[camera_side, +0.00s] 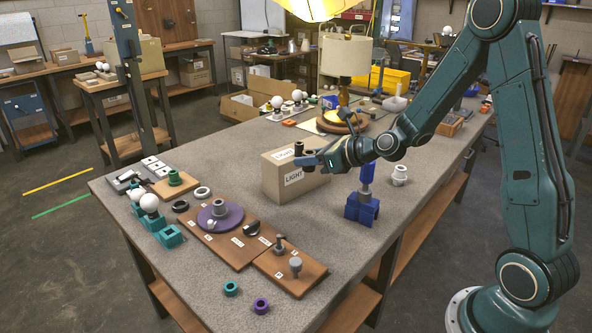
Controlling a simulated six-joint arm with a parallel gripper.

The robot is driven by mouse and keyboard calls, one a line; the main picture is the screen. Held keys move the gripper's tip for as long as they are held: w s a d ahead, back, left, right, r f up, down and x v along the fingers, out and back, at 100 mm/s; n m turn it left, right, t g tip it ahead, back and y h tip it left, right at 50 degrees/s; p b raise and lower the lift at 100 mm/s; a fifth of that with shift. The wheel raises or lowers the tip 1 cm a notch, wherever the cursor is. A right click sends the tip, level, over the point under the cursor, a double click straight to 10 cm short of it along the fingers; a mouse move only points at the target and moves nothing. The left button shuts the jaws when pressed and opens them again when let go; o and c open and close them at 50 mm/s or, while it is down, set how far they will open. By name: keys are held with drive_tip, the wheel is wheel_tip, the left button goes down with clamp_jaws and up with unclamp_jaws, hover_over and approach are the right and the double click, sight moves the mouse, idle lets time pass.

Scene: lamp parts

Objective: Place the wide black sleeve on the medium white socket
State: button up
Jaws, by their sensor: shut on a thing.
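My gripper (307,160) is shut above the cardboard box marked LIGHT. A dark, hollow, cup-like part, which looks like the wide black sleeve (309,153), shows between its fingers, partly hidden by the near finger. A second small dark cylinder (299,148) shows just left of it; I cannot tell whether it is held or stands behind. A white stepped socket (399,175) stands upright on the grey table to the right of the blue stand, apart from my gripper. I cannot tell its size class for sure.
The LIGHT box (285,182) stands under my gripper. A blue stand (362,208) is between it and the white socket. Brown boards (222,243) with a purple disc (235,212) and small parts lie front left. A lamp (346,58) stands behind. The right front table is clear.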

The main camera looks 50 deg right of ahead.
drive_tip(key=s+d+r+m+h, duration=0.2)
drive_tip(key=d+m+h, duration=0.25)
drive_tip(key=d, duration=1.85)
drive_tip(key=shift+n, duration=0.25)
drive_tip(key=f, duration=1.6)
drive_tip(key=shift+w+a, duration=0.25)
drive_tip(key=shift+w, duration=0.05)
drive_tip(key=shift+f, duration=1.85)
drive_tip(key=shift+f, duration=0.15)
drive_tip(key=o, duration=1)
drive_tip(key=shift+c, duration=0.2)
